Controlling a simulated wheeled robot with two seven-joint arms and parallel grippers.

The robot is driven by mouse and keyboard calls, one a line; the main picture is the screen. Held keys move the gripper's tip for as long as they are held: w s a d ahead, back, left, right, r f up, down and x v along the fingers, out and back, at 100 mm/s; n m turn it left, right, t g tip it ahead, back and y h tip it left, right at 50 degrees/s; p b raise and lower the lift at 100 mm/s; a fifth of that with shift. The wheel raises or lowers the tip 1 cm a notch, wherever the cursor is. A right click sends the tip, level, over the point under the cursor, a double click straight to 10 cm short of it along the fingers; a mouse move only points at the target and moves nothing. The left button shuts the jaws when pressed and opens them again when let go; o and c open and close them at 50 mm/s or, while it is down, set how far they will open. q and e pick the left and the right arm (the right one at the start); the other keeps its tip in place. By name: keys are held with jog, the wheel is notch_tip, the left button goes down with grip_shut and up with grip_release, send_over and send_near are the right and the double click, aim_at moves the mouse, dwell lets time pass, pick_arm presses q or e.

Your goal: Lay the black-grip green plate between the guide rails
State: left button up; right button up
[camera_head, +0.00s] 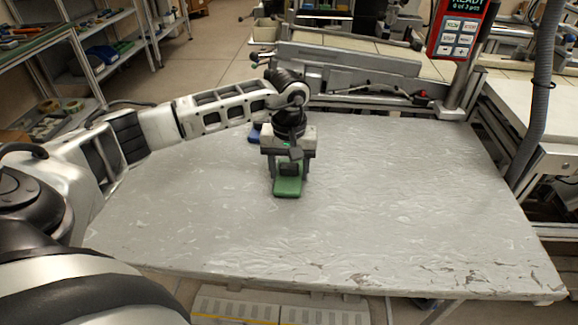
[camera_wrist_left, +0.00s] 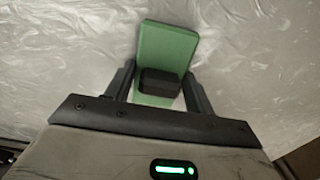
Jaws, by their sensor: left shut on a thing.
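The green plate (camera_head: 287,187) with its black grip (camera_head: 289,169) is at the middle of the grey table in the head view. My left gripper (camera_head: 290,175) comes down over it, with a finger on each side of the black grip. In the left wrist view the plate (camera_wrist_left: 166,50) extends beyond the fingers, and the black grip (camera_wrist_left: 160,83) sits between the fingertips of my left gripper (camera_wrist_left: 159,92). The gripper is shut on the grip. I cannot tell whether the plate touches the table. My right gripper is not in view. I cannot make out the guide rails for certain.
A blue thing (camera_head: 254,133) lies behind my left gripper, partly hidden. The grey table (camera_head: 400,220) is bare to the right and in front. A metal conveyor-like frame (camera_head: 350,72) runs along the back edge. A red control box (camera_head: 462,30) hangs at the back right.

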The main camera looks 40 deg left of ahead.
pick_arm(q)
jog(key=shift+f, duration=0.15)
jog(key=o, duration=1)
